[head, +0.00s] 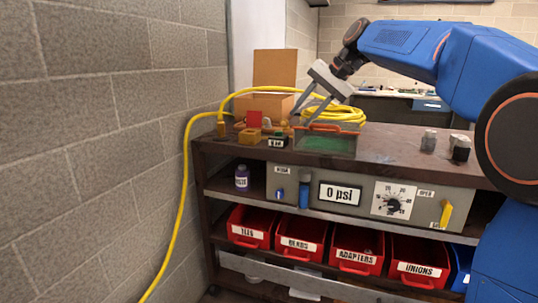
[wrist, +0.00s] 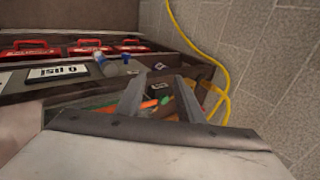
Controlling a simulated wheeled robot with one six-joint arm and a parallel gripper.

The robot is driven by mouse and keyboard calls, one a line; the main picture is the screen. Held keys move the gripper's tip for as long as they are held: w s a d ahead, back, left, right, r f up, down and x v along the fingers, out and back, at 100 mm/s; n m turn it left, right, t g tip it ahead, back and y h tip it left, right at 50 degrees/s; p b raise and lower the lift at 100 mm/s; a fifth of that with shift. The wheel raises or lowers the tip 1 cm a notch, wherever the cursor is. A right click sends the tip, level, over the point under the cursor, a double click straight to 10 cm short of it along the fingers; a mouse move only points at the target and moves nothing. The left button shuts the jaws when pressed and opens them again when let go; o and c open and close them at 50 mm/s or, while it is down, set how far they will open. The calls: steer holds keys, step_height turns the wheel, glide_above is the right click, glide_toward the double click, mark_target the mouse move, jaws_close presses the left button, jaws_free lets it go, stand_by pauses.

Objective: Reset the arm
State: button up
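My blue arm (head: 405,45) reaches in from the right in the head view.
The dark cart (head: 385,153) carries an open cardboard box (head: 265,103), a red block (head: 254,119) and small jars (head: 429,140). A yellow hose (head: 186,175) runs along the wall. Red bins (head: 357,250) fill the lower shelf. A gauge panel reads 0 psi (head: 340,194).

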steer(key=s+d+f+n+h, duration=0.1)
steer(key=s+d+f+h, duration=0.1)
steer(key=s+d+f, duration=0.4)
steer(key=s+d+f+n+t+h, duration=0.1)
steer(key=s+d+f, duration=0.5)
steer(key=s+f, duration=0.9)
steer(key=s+d+f+n+h, duration=0.2)
steer(key=s+d+f, duration=0.4)
steer(key=s+f, duration=0.5)
steer(key=s+h, duration=0.1)
steer(key=s, duration=0.8)
steer(key=shift+d+t+h, duration=0.2)
steer(key=shift+t+h, duration=0.1)
steer(key=shift+h, duration=0.1)
